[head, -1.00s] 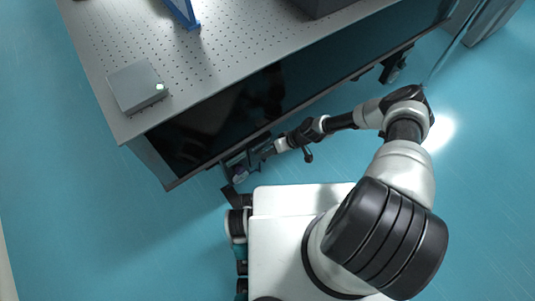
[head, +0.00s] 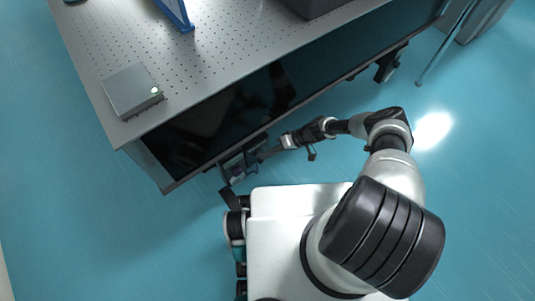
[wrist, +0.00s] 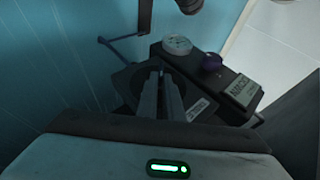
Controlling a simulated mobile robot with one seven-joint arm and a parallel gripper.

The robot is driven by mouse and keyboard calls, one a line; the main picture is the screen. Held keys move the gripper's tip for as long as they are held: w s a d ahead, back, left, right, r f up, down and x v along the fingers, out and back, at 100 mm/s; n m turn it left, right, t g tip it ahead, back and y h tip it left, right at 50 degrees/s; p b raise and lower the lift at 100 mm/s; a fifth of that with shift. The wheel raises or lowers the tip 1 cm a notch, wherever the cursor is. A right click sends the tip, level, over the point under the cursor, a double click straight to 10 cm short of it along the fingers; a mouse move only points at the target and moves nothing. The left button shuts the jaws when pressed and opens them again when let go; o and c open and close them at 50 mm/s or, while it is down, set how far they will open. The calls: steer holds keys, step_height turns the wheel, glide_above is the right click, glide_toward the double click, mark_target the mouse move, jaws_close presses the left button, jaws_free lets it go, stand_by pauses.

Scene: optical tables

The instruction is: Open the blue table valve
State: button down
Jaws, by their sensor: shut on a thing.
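In the head view my gripper (head: 262,154) reaches the unit from the right.
The perforated optical table (head: 220,60) carries a grey box (head: 132,90), a blue bracket (head: 177,12) and a dark block (head: 312,6). Another dark fitting (head: 388,64) hangs farther right under its edge. Blue floor is open at the right.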

steer(key=c, duration=1.9)
jaws_free()
steer(key=p+v, duration=0.3)
steer(key=v, duration=1.4)
steer(key=shift+d+r, duration=0.1)
steer(key=shift+r, duration=0.05)
